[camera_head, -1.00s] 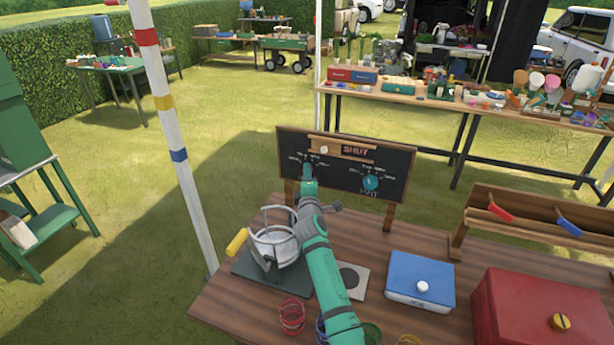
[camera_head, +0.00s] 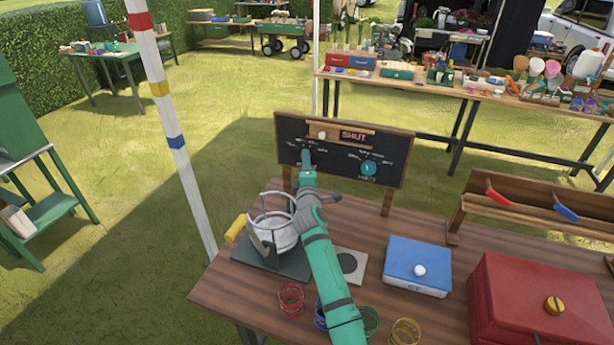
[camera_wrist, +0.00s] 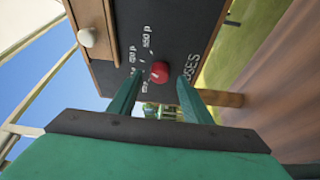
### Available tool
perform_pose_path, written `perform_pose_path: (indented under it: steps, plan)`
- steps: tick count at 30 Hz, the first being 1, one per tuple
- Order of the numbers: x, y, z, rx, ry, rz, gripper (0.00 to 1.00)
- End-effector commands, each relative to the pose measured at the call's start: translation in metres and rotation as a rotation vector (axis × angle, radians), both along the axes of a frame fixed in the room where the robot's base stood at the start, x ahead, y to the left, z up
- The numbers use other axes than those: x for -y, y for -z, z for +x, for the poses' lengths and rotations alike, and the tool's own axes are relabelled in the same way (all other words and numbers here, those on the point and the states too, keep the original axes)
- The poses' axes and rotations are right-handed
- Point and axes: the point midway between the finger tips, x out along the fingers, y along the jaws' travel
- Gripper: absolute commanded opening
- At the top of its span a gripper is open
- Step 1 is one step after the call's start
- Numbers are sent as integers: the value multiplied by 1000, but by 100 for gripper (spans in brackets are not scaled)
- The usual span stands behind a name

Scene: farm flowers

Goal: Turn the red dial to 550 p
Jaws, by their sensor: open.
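The red dial (camera_wrist: 160,72) is on the dark board (camera_wrist: 182,22) in the wrist view, which shows the board turned on its side. Price marks are painted around it; one near it looks like 450 p or 550 p, too small to be sure. The dial's pointer cannot be made out. My gripper (camera_wrist: 159,80) is open, one finger on either side of the dial; contact cannot be told. In the head view, my gripper (camera_head: 307,160) is at the left of the board (camera_head: 335,160) and hides the red dial. A teal dial (camera_head: 369,168) is on the right.
A wooden slider strip with a white knob (camera_head: 322,135) and a SHUT sign (camera_head: 353,136) top the board.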

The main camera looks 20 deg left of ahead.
Motion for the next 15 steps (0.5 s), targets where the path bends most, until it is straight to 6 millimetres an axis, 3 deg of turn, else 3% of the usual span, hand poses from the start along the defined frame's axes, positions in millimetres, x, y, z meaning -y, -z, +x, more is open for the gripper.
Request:
perform_pose_path:
  steps: [9, 15]
  plan:
    - [22, 1, -51, 0, 3, 3, 45]
    - [31, 1, -74, -1, 3, 2, 45]
